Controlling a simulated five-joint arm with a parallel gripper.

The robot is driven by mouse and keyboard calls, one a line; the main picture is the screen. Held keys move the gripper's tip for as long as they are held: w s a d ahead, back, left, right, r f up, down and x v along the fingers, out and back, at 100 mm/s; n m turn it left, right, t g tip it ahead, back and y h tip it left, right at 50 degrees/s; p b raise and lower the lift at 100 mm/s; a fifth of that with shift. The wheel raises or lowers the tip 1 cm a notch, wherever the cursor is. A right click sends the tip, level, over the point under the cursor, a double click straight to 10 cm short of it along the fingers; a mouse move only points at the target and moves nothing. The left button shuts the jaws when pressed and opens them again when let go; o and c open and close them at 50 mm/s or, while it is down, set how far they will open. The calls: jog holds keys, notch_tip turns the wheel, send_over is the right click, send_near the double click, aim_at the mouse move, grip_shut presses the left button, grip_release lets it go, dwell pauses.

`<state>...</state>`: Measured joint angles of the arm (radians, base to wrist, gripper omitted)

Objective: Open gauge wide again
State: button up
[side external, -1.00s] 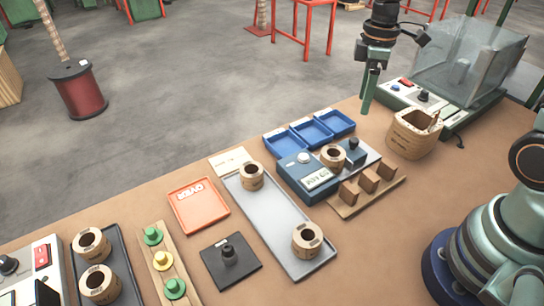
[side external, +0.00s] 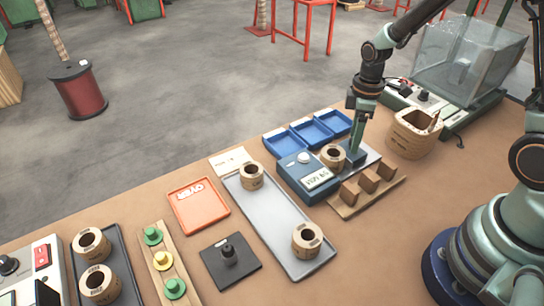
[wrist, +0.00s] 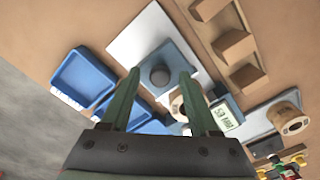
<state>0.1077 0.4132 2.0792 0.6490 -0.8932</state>
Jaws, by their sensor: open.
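The gauge (side external: 297,184) is a blue-grey box with a white lettered label, a pale round button and a light plate at its far right. A brown coil (side external: 333,157) sits in it, also seen in the wrist view (wrist: 178,108). My gripper (side external: 354,151) points down at the gauge's right end, just right of the coil. In the wrist view its two green fingers stand apart, with the gauge's dark round knob (wrist: 160,76) showing between them. Whether the fingers touch the knob cannot be told. In the side view the fingers hide the knob.
Blue bins (side external: 311,131) lie behind the gauge. A wooden rack with brown blocks (side external: 369,181) is in front of it. A grey tray (side external: 275,222) with two coils lies left. A wooden cup (side external: 412,138) and a clear-shielded machine (side external: 465,65) stand right.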

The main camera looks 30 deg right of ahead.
grip_shut()
dwell(1.4)
